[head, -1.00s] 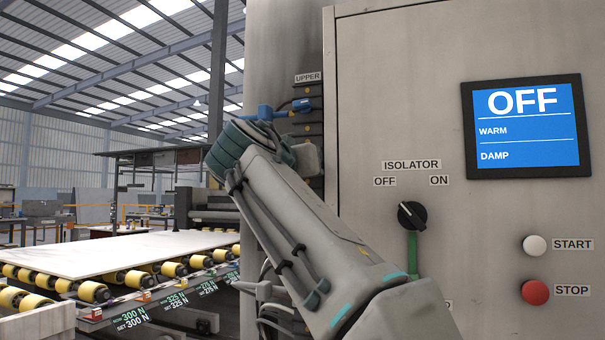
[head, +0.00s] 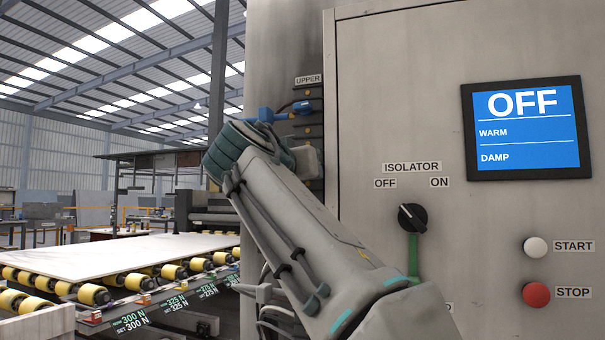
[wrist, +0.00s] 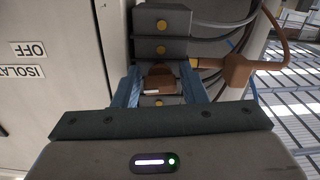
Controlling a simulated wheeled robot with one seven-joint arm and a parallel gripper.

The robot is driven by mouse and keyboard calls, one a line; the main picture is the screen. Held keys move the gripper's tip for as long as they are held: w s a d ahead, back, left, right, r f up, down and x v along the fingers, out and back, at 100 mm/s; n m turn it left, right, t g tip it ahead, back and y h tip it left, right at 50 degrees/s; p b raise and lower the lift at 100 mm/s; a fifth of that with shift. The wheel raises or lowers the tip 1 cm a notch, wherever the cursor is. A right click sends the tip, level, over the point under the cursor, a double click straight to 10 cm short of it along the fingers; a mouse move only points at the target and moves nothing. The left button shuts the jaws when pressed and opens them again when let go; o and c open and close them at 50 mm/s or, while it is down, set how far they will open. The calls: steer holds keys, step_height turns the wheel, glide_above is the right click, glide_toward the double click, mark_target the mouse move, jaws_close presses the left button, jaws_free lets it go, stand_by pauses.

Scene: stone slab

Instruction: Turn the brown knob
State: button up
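The brown knob (wrist: 158,78) shows in the wrist view on a stack of dark blocks, with a pale mark on its edge. My gripper (wrist: 160,82) has its two blue fingers on either side of the knob, with a narrow gap seeming to show at each side. It looks open around the knob, and I cannot see contact. In the head view my gripper (head: 299,108) reaches the block stack (head: 308,133) under the UPPER label. The knob cannot be made out there behind the fingers.
The cabinet right of the stack carries a black isolator switch (head: 412,217), a screen (head: 522,128) reading OFF, a white START button (head: 535,247) and a red STOP button (head: 536,294). A brown hose fitting (wrist: 237,70) with cables is close beside the fingers. A roller conveyor bears a slab (head: 120,254).

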steer(key=v, duration=1.3)
steer(key=shift+b, duration=0.4)
steer(key=shift+s, duration=0.1)
steer(key=w+d+f+n+g+y+p, duration=0.1)
steer(key=d+f+n+g+p, duration=0.35)
steer(key=f, duration=0.55)
steer(key=w+d+f+n+g+y+p, duration=0.1)
steer(key=w+d+f+g+p, duration=0.1)
steer(key=d+f+g+p, duration=0.4)
steer(key=s+d+f+m+g+y+p, duration=0.1)
steer(key=s+d+f+p, duration=0.3)
steer(key=s+f, duration=0.4)
steer(key=s+d+f+m+g+y+p, duration=0.2)
steer(key=s+d+f, duration=0.3)
steer(key=f, duration=0.9)
steer(key=s+y+p, duration=0.1)
steer(key=s, duration=0.2)
steer(key=shift+d+g+p, duration=0.25)
steer(key=shift+g+p, duration=0.1)
steer(key=shift+s+d, duration=0.15)
